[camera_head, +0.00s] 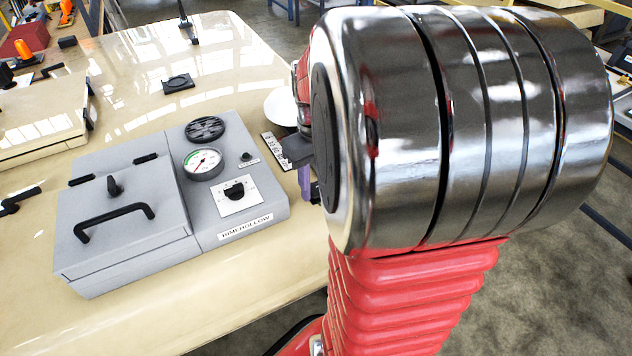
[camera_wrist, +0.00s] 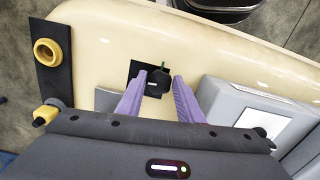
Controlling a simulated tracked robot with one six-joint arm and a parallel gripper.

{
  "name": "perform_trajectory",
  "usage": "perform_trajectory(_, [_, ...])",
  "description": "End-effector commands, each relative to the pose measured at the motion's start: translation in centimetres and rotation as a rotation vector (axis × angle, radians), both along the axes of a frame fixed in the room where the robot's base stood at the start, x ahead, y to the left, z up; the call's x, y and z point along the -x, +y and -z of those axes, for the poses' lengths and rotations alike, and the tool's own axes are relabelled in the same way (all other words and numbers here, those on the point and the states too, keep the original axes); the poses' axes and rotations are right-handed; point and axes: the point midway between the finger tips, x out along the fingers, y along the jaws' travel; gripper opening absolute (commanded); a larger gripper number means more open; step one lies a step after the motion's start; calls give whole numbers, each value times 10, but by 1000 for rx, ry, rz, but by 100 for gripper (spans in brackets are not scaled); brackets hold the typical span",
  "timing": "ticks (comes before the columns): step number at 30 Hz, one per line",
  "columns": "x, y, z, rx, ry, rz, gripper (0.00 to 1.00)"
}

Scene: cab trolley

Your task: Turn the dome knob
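In the wrist view a rounded black knob (camera_wrist: 158,82) with a short white mark stands on a dark square plate (camera_wrist: 134,74) on the cream tabletop. It looks like the dome knob. My gripper (camera_wrist: 160,80) is open, with its two purple fingers on either side of the knob in this view. I cannot tell how far the tips are above it or whether they touch. In the head view my gripper (camera_head: 305,180) shows only as a bit of purple beside my arm, which hides most of it. I cannot make out this knob there.
A grey box (camera_head: 240,200) with a gauge (camera_head: 202,163), a rotary switch (camera_head: 235,190) and a black handle (camera_head: 115,215) stands left of my gripper. A yellow ring (camera_wrist: 46,51) on a black plate lies left in the wrist view. The front of the tabletop (camera_head: 200,310) is clear.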

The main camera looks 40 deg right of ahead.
Motion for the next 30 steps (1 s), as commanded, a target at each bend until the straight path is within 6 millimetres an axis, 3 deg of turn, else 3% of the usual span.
perform_trajectory(6, [-1,-1,0,2,-4,1,49])
perform_trajectory(17, [-2,-1,-5,3,-7,1,49])
perform_trajectory(23, [-2,-1,-27,5,-8,1,49])
perform_trajectory(30, [-2,-2,-68,6,-9,1,49])
